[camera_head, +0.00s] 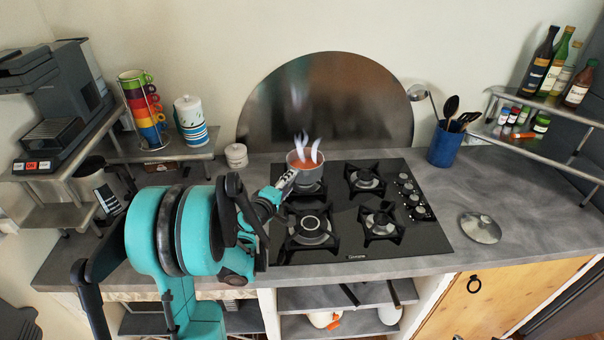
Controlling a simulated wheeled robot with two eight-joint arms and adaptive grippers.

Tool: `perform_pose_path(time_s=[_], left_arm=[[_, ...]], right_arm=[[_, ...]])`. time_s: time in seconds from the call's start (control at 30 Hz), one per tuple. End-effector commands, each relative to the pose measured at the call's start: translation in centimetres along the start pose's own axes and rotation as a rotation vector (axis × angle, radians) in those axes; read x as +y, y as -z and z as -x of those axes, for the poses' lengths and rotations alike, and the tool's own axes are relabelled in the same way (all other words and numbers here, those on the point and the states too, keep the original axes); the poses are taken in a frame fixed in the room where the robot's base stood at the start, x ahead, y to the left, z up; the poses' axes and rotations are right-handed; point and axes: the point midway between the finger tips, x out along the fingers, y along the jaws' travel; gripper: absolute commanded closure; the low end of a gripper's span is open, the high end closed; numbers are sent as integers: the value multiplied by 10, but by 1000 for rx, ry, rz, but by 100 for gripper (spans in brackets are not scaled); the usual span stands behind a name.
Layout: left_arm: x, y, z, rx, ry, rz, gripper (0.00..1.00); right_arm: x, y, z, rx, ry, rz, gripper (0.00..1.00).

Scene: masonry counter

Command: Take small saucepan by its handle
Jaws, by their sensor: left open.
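The small saucepan (307,174) sits on the back left burner of the black hob, holding something orange-red, with white steam above it. Its handle is not clearly visible; it may be hidden by my gripper. My left gripper (284,184) is at the saucepan's front left side, its fingertips close to the pan wall. It is open; I cannot tell whether it touches the pan or has the handle between its fingers. My teal left arm covers the counter left of the hob. My right gripper is not in view.
The gas hob (410,239) has other empty burners. A lid (480,228) lies on the counter at right. A blue utensil pot (445,147) stands behind it. A small white jar (236,155) stands left of the saucepan. A metal splashback (340,105) rises behind. Counter right of the hob is mostly free.

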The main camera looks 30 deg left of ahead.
Motion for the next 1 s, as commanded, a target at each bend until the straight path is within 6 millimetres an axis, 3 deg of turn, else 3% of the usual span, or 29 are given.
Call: perform_pose_path(time_s=[0.1,0.3,0.47,1.0], left_arm=[[0,0,-13,-1,0,0,57],[0,0,-13,0,0,0,57],[0,0,-13,0,0,0,100],[2,1,-12,1,0,0,100]], right_arm=[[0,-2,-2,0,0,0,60],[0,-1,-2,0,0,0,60],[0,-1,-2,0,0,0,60],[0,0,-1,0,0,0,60]])
